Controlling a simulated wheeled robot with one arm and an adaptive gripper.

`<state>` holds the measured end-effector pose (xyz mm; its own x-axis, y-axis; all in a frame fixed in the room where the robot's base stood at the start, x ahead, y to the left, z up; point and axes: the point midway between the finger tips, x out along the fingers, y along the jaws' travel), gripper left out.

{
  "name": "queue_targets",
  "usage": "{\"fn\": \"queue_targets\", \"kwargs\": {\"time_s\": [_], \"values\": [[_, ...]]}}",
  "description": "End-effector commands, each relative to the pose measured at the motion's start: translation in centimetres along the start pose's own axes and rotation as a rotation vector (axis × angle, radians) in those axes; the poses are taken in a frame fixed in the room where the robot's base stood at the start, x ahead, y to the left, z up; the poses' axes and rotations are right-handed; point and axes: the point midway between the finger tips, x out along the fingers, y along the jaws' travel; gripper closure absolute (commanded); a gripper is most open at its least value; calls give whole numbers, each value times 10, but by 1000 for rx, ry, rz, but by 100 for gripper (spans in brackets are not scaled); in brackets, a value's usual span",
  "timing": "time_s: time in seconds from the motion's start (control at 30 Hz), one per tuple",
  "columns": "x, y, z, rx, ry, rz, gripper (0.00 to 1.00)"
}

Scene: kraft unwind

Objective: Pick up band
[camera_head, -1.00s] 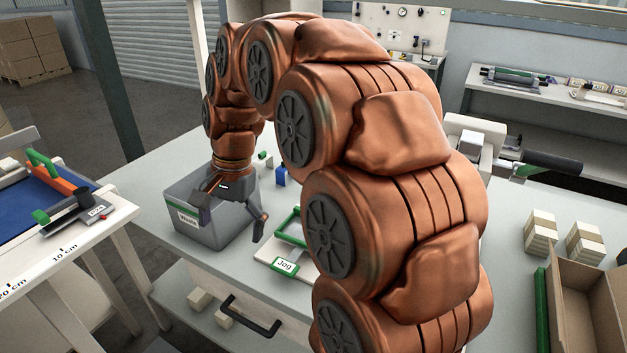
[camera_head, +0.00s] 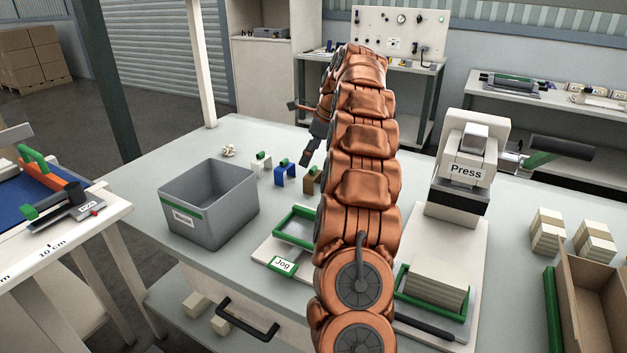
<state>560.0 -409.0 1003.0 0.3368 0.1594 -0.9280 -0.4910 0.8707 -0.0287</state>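I cannot tell for sure which thing is the band. Small arch-shaped pieces stand in a row behind the grey bin: a whitish and green one (camera_head: 262,161), a blue one (camera_head: 285,174) and a brown one (camera_head: 312,181). My gripper (camera_head: 302,132) is above and behind the brown piece, seen side-on. Its dark fingers are spread wide apart, with nothing visible between them. My copper arm hides part of the table to the right of the brown piece.
A grey bin (camera_head: 208,224) stands at the left of the table, with a crumpled pale scrap (camera_head: 229,150) behind it. A press (camera_head: 465,165), paper stacks (camera_head: 546,236) and a cardboard box (camera_head: 590,312) stand to the right.

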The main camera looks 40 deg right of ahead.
Motion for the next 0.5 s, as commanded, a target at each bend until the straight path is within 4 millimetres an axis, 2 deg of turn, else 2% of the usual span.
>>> {"fn": "queue_targets", "kwargs": {"time_s": [0.03, 0.2, 0.37, 0.5], "values": [[3, -12, -11, 48, -2, -14, 0], [3, -32, -30, 153, -8, -35, 0], [7, -36, -33, 176, -10, -40, 0], [17, -35, -33, 175, -9, -36, 0]]}}
